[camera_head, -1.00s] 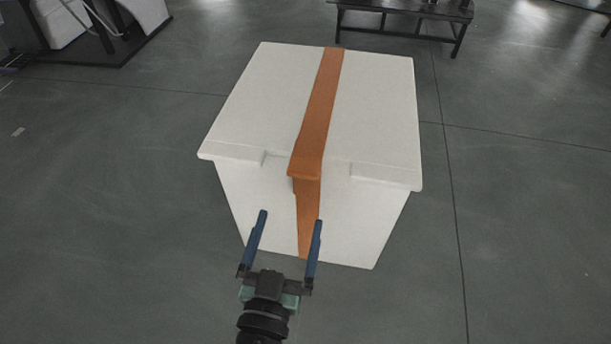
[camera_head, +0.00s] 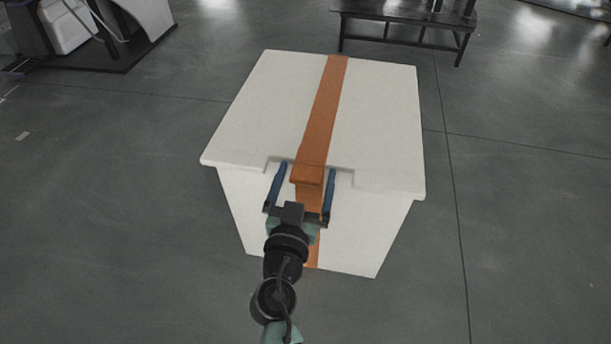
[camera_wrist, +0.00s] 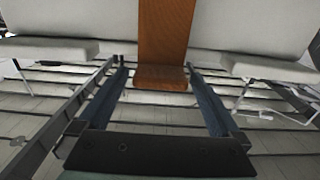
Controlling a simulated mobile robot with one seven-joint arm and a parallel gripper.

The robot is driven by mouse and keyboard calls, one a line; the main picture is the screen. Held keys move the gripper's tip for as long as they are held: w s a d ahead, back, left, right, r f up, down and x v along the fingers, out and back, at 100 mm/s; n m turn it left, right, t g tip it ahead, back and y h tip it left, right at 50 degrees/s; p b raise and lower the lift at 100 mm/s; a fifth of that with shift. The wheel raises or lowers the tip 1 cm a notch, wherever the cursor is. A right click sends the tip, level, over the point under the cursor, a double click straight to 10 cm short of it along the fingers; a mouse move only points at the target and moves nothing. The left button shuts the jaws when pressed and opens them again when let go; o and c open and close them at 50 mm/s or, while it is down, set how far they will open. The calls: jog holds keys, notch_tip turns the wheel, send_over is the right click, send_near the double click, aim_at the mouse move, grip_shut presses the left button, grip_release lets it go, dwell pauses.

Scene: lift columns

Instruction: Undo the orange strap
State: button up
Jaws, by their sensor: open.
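The orange strap (camera_head: 322,110) runs over the lid of a white box (camera_head: 380,115) and down its front face. At the lid's front edge the strap has a thicker tab (camera_head: 306,175) that juts out. My gripper (camera_head: 308,168) is open at the front of the box, with one blue finger on each side of the tab. In the wrist view the strap (camera_wrist: 165,35) comes down between the open fingers (camera_wrist: 158,85), with a visible gap on both sides. My wrist hides part of the strap on the front face.
A dark bench (camera_head: 400,25) stands behind the box. White and black equipment (camera_head: 85,35) stands at the back left. The grey floor (camera_head: 530,220) around the box is clear.

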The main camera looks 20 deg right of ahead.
grip_shut()
dwell(0.4)
jog(key=shift+s+f, duration=0.1)
